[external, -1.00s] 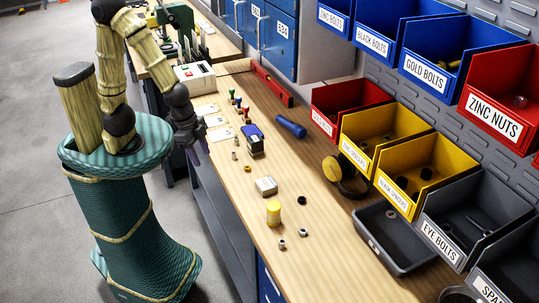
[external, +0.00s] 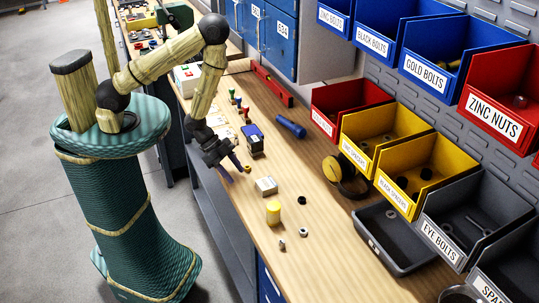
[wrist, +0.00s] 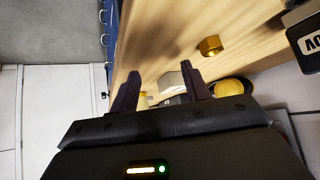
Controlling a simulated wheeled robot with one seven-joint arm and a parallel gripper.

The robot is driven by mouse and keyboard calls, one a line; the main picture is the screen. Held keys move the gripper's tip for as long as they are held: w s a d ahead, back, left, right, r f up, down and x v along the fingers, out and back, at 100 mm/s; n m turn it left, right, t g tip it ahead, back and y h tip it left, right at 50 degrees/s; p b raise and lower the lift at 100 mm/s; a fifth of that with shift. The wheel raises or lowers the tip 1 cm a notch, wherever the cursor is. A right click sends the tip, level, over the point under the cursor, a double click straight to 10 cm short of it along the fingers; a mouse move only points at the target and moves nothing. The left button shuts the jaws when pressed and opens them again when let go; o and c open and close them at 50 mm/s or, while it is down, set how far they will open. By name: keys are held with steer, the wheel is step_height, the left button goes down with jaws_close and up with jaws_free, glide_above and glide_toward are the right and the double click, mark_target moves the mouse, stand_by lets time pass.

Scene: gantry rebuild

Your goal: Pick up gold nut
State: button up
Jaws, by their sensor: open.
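The gold nut (external: 247,168) lies on the wooden bench near its left edge. It also shows in the wrist view as a gold hexagonal nut (wrist: 210,46) on the wood, beyond and to the right of my right-hand finger. My gripper (external: 232,171) is open, with its fingers just left of the nut, near the bench edge. In the wrist view my gripper (wrist: 160,72) has its two dark fingers spread, with nothing held between them. The nut is apart from the fingers there.
A black nut (external: 301,200) and silver nuts (external: 304,232) lie nearby. Labelled bins (external: 409,200) line the right side.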

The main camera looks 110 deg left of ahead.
steer(key=shift+s+a+f+n+t+p, duration=0.2)
steer(key=shift+s+n+t+p, duration=0.3)
steer(key=shift+t+p, duration=0.35)
steer(key=shift+s+a+r+n+t+y+p, duration=0.15)
steer(key=shift+s+a+n+t+y+p, duration=0.4)
steer(key=shift+t+p, duration=0.3)
steer(key=s+n+y+p, duration=0.1)
steer(key=s+a+n+t+y, duration=0.1)
steer(key=s+y, duration=0.1)
steer(key=s+a+r+n+y+p, duration=0.1)
steer(key=n, duration=0.1)
steer(key=shift+s+r+p, duration=0.1)
steer(key=shift+s+p, duration=0.05)
steer(key=shift+p, duration=0.2)
steer(key=shift+b+x, duration=0.85)
steer(key=shift+x, duration=0.1)
steer(key=shift+s, duration=0.1)
